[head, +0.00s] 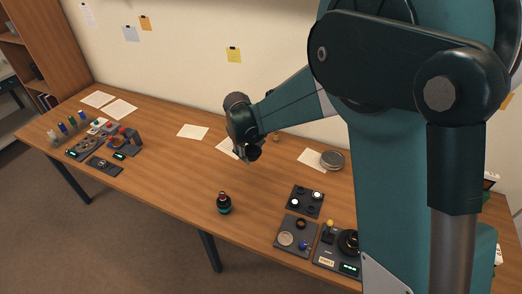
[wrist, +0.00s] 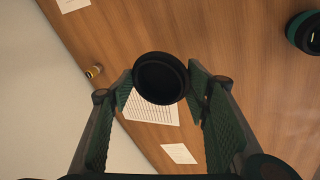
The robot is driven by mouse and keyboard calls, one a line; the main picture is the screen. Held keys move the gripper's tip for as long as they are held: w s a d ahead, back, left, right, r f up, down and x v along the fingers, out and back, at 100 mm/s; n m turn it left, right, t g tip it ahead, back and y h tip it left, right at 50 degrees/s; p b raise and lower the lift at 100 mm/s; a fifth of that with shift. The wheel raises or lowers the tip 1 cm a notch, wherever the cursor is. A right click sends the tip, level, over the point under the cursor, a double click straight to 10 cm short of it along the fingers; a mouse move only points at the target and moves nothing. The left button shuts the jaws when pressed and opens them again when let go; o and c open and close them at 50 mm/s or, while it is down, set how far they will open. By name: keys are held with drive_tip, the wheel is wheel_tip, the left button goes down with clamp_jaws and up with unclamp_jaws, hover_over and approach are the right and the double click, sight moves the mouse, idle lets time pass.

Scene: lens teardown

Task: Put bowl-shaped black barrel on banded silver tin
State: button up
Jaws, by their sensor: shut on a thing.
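The bowl-shaped black barrel (wrist: 160,80) is between the fingertips of my gripper (wrist: 160,88) in the wrist view, its dark hollow facing the camera. The gripper is shut on it. In the head view my gripper (head: 247,155) is above the back middle of the table, with the black barrel (head: 254,153) small and dark at its tip. The banded silver tin (head: 332,160) stands at the back of the table, right of the gripper and apart from it, partly over a paper sheet. The tin does not show in the wrist view.
A dark bottle-like piece with a green band (head: 223,204) stands at the front middle. Dark trays with lens parts (head: 305,200) lie front right; tools and small parts (head: 84,147) crowd the left end. A small yellowish piece (wrist: 95,71) lies near the wall.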

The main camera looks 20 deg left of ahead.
drive_tip(key=w+d+r+p, duration=0.2)
drive_tip(key=w+d, duration=1)
drive_tip(key=d, duration=0.3)
drive_tip(key=r+p, duration=0.1)
drive_tip(key=r, duration=0.1)
hover_over(333, 156)
drive_tip(key=s, duration=0.2)
drive_tip(key=shift+w+d, duration=0.1)
drive_tip(key=shift+w, duration=0.15)
drive_tip(key=shift+f, duration=0.15)
drive_tip(key=shift+f, duration=3.05)
drive_tip(key=shift+f, duration=1.85)
drive_tip(key=shift+f+b, duration=0.2)
drive_tip(key=shift+b, duration=0.15)
